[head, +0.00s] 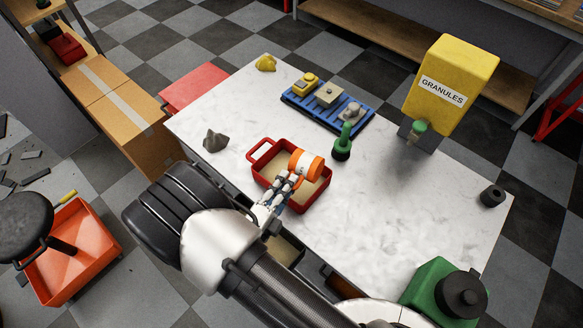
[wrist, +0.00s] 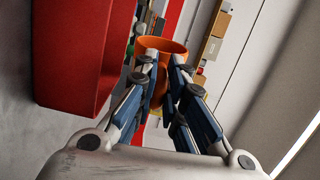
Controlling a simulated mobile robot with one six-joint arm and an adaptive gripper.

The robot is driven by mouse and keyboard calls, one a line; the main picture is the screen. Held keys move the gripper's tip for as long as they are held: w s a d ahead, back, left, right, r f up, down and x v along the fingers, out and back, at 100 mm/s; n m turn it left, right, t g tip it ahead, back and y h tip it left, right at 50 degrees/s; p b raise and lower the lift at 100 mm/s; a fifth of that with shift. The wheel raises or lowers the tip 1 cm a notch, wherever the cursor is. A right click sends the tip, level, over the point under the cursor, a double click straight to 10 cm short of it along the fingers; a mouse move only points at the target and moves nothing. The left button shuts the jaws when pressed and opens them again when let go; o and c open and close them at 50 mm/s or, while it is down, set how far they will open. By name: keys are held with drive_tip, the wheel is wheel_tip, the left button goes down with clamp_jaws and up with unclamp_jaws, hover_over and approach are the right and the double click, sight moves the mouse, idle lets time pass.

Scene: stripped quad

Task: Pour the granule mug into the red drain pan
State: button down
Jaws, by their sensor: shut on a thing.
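The red drain pan (head: 264,184) sits on the white table, with a loop handle at its far left corner and a beige layer inside. My gripper (head: 289,181) is over the pan and shut on an orange mug (head: 308,165). The mug is tipped on its side above the pan, with a pale band near one end. I cannot see into its mouth or tell whether granules are falling. In the wrist view the mug (wrist: 160,45) is between my fingers (wrist: 162,65), and the red pan wall (wrist: 75,55) is at the left.
A yellow granules dispenser (head: 450,85) stands at the table's far right. A blue rack (head: 325,106) with small items and a green object (head: 343,142) are behind the pan. A grey lump (head: 215,141) is left. The table (head: 400,205) is clear right of the pan.

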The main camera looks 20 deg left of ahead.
drive_tip(key=shift+a+r+n+p, duration=0.1)
drive_tip(key=shift+a+n+p, duration=0.3)
drive_tip(key=shift+n, duration=0.65)
drive_tip(key=shift+a+r+n+p, duration=0.1)
drive_tip(key=shift+a+n+p, duration=0.3)
drive_tip(key=shift+n, duration=0.65)
idle(1.2)
drive_tip(key=shift+w+a+f+n+p, duration=0.1)
drive_tip(key=shift+a+n+p, duration=0.15)
drive_tip(key=shift+n, duration=0.6)
drive_tip(key=shift+a+n+p, duration=0.2)
drive_tip(key=shift+a+n, duration=0.05)
drive_tip(key=shift+n, duration=0.6)
idle(1.1)
idle(0.8)
drive_tip(key=m, duration=0.1)
drive_tip(key=d+m, duration=0.1)
drive_tip(key=m, duration=0.1)
drive_tip(key=m+b, duration=0.1)
drive_tip(key=shift+d, duration=0.3)
drive_tip(key=shift+m, duration=0.4)
